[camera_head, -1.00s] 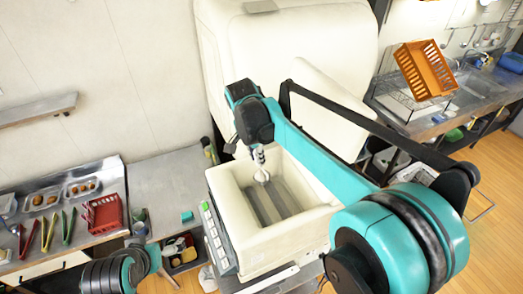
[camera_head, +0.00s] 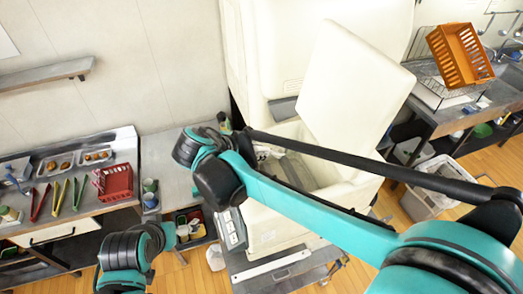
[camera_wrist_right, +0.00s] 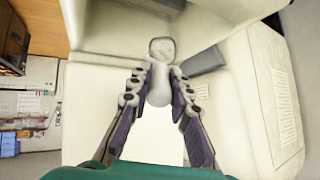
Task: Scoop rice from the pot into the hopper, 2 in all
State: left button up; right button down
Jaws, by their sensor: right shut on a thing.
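My right gripper (camera_wrist_right: 160,88) is shut on the pale handle of a scoop (camera_wrist_right: 158,86). The scoop's rounded end (camera_wrist_right: 161,47) looks whitish and speckled; I cannot tell for sure whether rice lies in it. In the head view my right gripper (camera_head: 264,152) is at the upper left of the open cream bin (camera_head: 262,232), which looks like the hopper, and is partly hidden by my arm. The bin's inside is grey and mostly covered by my arm. I cannot make out the pot. My left arm shows at the lower left, but its jaws do not.
A large cream panel (camera_head: 352,85) stands raised behind the bin. The left counter holds a red basket (camera_head: 116,182), tongs (camera_head: 60,197) and food trays (camera_head: 94,157). An orange basket (camera_head: 460,55) sits on a rack at the right. Wood floor shows at the lower right.

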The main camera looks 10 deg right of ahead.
jog(key=shift+s+a+f+t+h+b, duration=0.4)
jog(key=shift+f+b, duration=0.4)
jog(key=shift+b, duration=0.65)
jog(key=shift+s+a+f+t+h+b, duration=0.2)
jog(key=shift+f+t+h+b, duration=0.5)
jog(key=shift+b, duration=0.75)
jog(key=shift+s+a+f+t+h+b, duration=0.3)
jog(key=shift+f+b, duration=0.65)
jog(key=shift+b, duration=0.5)
jog(key=shift+s+a+f+t+h+b, duration=0.15)
jog(key=shift+a+f+t+h+b, duration=0.25)
jog(key=shift+b, duration=1)
jog(key=shift+d+f, duration=0.1)
notch_tip(320, 180, up, 5)
jog(key=p, duration=0.3)
jog(key=shift+p, duration=0.35)
